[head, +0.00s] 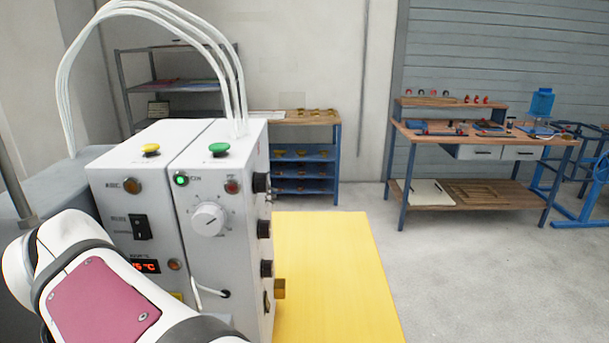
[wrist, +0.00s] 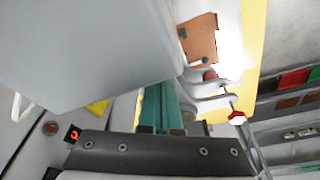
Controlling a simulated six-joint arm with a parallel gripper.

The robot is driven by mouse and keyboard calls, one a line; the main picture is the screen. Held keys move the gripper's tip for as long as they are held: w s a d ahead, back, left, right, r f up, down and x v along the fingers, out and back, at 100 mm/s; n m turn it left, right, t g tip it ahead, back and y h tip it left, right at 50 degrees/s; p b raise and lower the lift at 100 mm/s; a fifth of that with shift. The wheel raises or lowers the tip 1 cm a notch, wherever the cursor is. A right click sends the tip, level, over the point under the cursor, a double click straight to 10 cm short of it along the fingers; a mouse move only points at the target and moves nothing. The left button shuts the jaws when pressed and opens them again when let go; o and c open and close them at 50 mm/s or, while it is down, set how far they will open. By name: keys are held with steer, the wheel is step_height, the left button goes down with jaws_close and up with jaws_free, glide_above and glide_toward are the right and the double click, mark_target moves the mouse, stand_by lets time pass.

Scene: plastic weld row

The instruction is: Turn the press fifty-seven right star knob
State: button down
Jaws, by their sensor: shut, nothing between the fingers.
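In the wrist view a red, many-sided knob (wrist: 237,118) sits on the end of a thin metal rod, right of centre. A second, darker red piece (wrist: 210,75) shows behind it near a pale metal bracket. I cannot read any press number, so I cannot tell which press these belong to. My gripper (wrist: 162,150) shows as a dark bolted bar along the bottom of the wrist view; it is shut and empty, left of and below the red knob in the picture, apart from it. My gripper is out of the head view.
White control boxes (head: 215,262) with a green button (head: 219,150), a dial (head: 209,219) and black side knobs (head: 264,228) stand close at left. A yellow surface (head: 330,270) lies beside them. A workbench (head: 485,135) stands at back right. The grey floor between is clear.

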steer(key=v, duration=0.3)
steer(key=a+v, duration=0.1)
steer(key=v, duration=0.1)
steer(key=shift+w+r, duration=0.1)
steer(key=shift+w, duration=0.2)
steer(key=w+d+r+m+t+y, duration=0.1)
steer(key=d+r+m+t, duration=0.25)
steer(key=d, duration=0.35)
steer(key=d+r+m+t+y, duration=0.2)
steer(key=d+m+t, duration=0.2)
steer(key=d, duration=0.2)
steer(key=s+d+f+m+g+h, duration=0.2)
steer(key=d+f+m+g+h, duration=0.25)
steer(key=d+f, duration=0.75)
steer(key=s+d+f+m+g, duration=0.3)
steer(key=s+f+m+g, duration=0.1)
steer(key=s+f, duration=0.5)
steer(key=shift+m+g+y, duration=0.3)
steer(key=shift+m+y, duration=0.15)
steer(key=shift+m, duration=0.35)
